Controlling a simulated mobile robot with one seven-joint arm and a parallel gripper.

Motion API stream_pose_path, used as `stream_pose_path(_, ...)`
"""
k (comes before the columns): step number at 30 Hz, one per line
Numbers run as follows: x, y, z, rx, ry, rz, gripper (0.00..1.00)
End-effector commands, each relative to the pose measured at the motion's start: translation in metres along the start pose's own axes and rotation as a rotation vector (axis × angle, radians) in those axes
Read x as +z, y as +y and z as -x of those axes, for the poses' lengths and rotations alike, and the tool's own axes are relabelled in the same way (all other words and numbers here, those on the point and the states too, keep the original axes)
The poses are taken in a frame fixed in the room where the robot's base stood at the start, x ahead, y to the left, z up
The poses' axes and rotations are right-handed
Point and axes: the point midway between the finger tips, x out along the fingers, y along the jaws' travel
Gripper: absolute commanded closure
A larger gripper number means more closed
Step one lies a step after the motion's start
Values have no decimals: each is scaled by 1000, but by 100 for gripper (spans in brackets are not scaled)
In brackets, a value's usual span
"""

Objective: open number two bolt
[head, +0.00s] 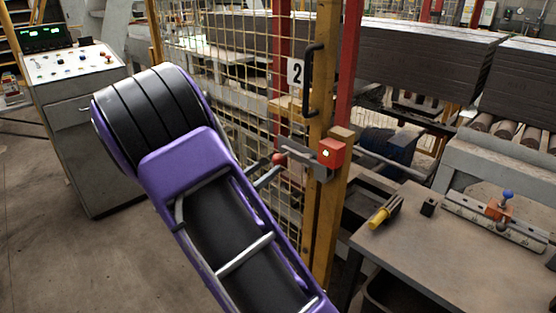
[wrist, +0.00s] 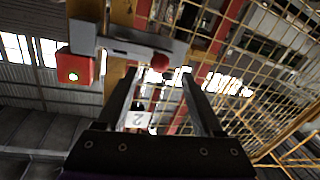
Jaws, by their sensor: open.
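The number 2 plate (head: 296,73) hangs on the yellow mesh gate beside a black handle. Below it is a grey bolt (head: 298,154) with a red knob (head: 278,158) at its left end. The bolt lies across the gate edge toward the post. In the wrist view, which is upside down, the bolt (wrist: 130,47) runs across the top and the red knob (wrist: 160,62) shows between and just past the fingertips. My gripper (wrist: 159,76) is open and empty. Contact with the knob cannot be told.
A red box with a lit lamp (head: 331,154) sits on the post right of the bolt. A workbench (head: 460,240) with a yellow-handled tool (head: 384,212) stands at the right. A control cabinet (head: 80,130) stands at the left. Mesh (head: 225,60) lies behind my arm.

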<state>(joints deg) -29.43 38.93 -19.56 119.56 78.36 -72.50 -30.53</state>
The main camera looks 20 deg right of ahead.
Motion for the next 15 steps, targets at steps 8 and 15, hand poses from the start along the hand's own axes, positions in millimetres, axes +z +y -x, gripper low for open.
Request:
stream_pose_path(8,0,0,-52,1,0,0,31)
stream_pose_path(15,0,0,-69,0,0,1,31)
